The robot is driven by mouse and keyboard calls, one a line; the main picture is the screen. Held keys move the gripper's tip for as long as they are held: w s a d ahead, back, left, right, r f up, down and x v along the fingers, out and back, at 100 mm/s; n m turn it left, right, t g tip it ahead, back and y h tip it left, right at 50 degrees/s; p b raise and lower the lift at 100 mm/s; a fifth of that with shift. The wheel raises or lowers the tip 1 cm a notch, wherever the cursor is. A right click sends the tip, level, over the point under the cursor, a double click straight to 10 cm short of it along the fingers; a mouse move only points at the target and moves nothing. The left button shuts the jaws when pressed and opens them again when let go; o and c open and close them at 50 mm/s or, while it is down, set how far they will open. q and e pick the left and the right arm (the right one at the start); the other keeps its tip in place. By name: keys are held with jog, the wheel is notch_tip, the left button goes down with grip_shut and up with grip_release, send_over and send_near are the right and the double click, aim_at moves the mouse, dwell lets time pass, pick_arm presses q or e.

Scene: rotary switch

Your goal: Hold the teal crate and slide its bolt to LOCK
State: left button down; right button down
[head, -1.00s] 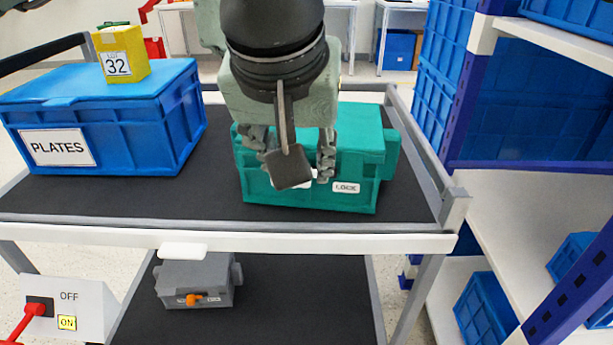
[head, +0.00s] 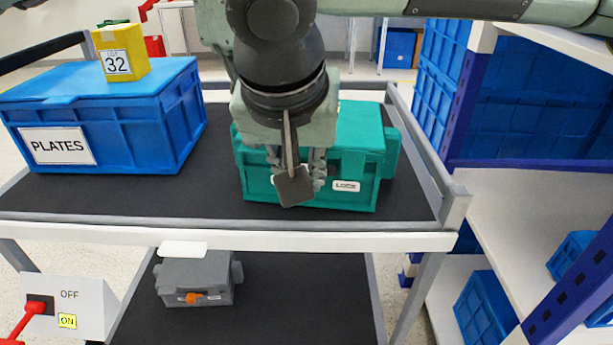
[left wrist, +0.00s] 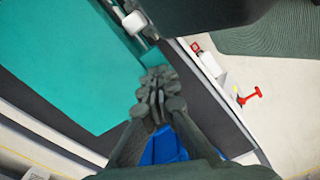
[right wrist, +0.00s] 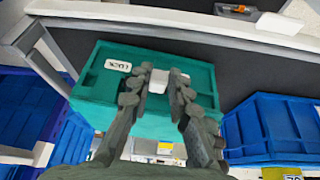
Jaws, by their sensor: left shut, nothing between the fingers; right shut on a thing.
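The teal crate (head: 352,150) stands on the cart's upper mat with a white LOCK label (head: 345,186) on its front, which also shows upside down in the right wrist view (right wrist: 118,65). My right gripper (head: 297,168) is at the crate's front, left of the label. In the right wrist view its fingers (right wrist: 161,92) are shut around a small white piece (right wrist: 159,80), apparently the bolt, mostly hidden by them. My left gripper (left wrist: 160,88) is shut and empty beside the teal surface (left wrist: 75,70) in the left wrist view. I cannot make it out in the head view.
A blue PLATES crate (head: 150,115) with a yellow box (head: 122,55) on top stands left. A grey box with an orange handle (head: 194,298) is on the lower shelf. An OFF/ON box (head: 75,295) with a red lever is lower left. Blue-post shelving (head: 540,150) is right.

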pick_arm(q)
jog(key=shift+f, duration=0.15)
pick_arm(e)
jog(key=shift+d, duration=0.25)
jog(key=shift+s+d, duration=0.1)
jog(key=shift+d, duration=0.95)
jog(key=c, duration=1.4)
grip_release()
jog(key=shift+c, duration=0.2)
jog(key=shift+s, duration=0.1)
jog(key=shift+v, duration=2.5)
